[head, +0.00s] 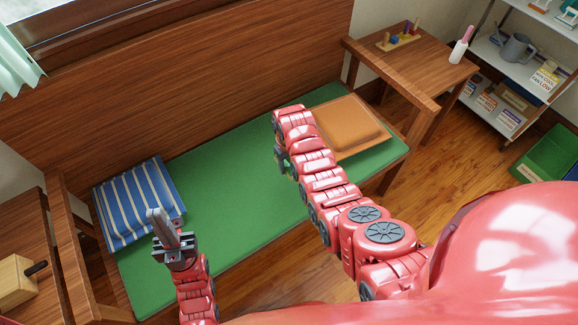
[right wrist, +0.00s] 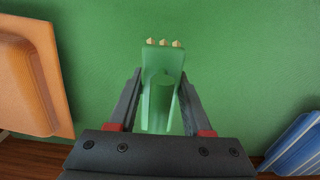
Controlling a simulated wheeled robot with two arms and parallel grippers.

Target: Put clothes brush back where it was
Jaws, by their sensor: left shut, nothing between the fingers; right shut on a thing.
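The clothes brush (right wrist: 161,92) appears to be the green piece with pale tufts at its far end in the right wrist view. My right gripper (right wrist: 158,108) is shut on it, with a dark finger on each side. The brush is over the green bench cushion (right wrist: 225,60); whether it touches the cushion I cannot tell. In the head view my right gripper (head: 282,158) is mostly hidden by its own arm. My left gripper (head: 158,220) is shut and empty, pointing up near the striped pillow.
The bench carries a blue striped pillow (head: 140,202) at left and an orange cushion (head: 350,127) at right. A wooden side table (head: 425,72) holds a toy and a pink-topped bottle (head: 461,45). A shelf (head: 500,65) and a green bin (head: 548,160) stand at right.

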